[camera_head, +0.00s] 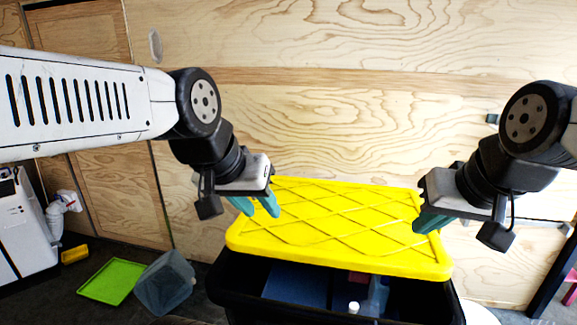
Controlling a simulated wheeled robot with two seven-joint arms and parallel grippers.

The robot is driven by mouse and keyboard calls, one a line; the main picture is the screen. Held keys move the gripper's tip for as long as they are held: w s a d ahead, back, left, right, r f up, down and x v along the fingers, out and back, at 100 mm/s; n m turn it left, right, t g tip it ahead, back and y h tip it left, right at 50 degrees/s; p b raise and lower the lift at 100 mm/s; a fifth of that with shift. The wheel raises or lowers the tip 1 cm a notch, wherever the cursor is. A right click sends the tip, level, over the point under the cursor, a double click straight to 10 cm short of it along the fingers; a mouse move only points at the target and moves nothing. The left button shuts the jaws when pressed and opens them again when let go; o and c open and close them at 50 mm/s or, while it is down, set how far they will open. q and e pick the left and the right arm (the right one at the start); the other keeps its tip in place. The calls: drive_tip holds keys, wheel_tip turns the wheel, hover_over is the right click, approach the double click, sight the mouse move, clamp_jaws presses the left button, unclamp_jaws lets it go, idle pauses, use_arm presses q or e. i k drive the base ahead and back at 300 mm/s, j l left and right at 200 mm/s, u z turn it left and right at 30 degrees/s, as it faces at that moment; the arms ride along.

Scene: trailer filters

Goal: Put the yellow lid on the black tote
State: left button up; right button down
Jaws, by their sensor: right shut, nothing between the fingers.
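The yellow lid (335,228) has a raised diamond pattern and lies over the back part of the black tote (225,292). The front of the tote is uncovered, with several items inside. I cannot tell whether the lid touches the tote's rim. My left gripper (253,206) is at the lid's left edge, its two teal fingers apart with nothing seen between them. My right gripper (431,221) is at the lid's right edge, its fingers shut and empty. The tote's back is hidden by the lid.
A plywood wall (340,120) stands close behind. On the floor at left are a green lid (111,281), a clear bin (165,282) and a small yellow object (75,254). A white machine (25,235) stands at far left. A white round object (478,314) is at the tote's right.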

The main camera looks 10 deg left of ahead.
sight(363, 227)
drive_tip(key=i+j, duration=0.1)
drive_tip(key=j, duration=0.95)
drive_tip(key=i+j+z, duration=0.1)
drive_tip(key=j, duration=1)
drive_tip(key=i+j, duration=0.45)
drive_tip(key=j, duration=0.2)
drive_tip(key=i+j+z, duration=0.1)
drive_tip(key=i+j, duration=0.3)
drive_tip(key=i, duration=0.15)
drive_tip(key=i+j, duration=0.25)
drive_tip(key=i, duration=0.15)
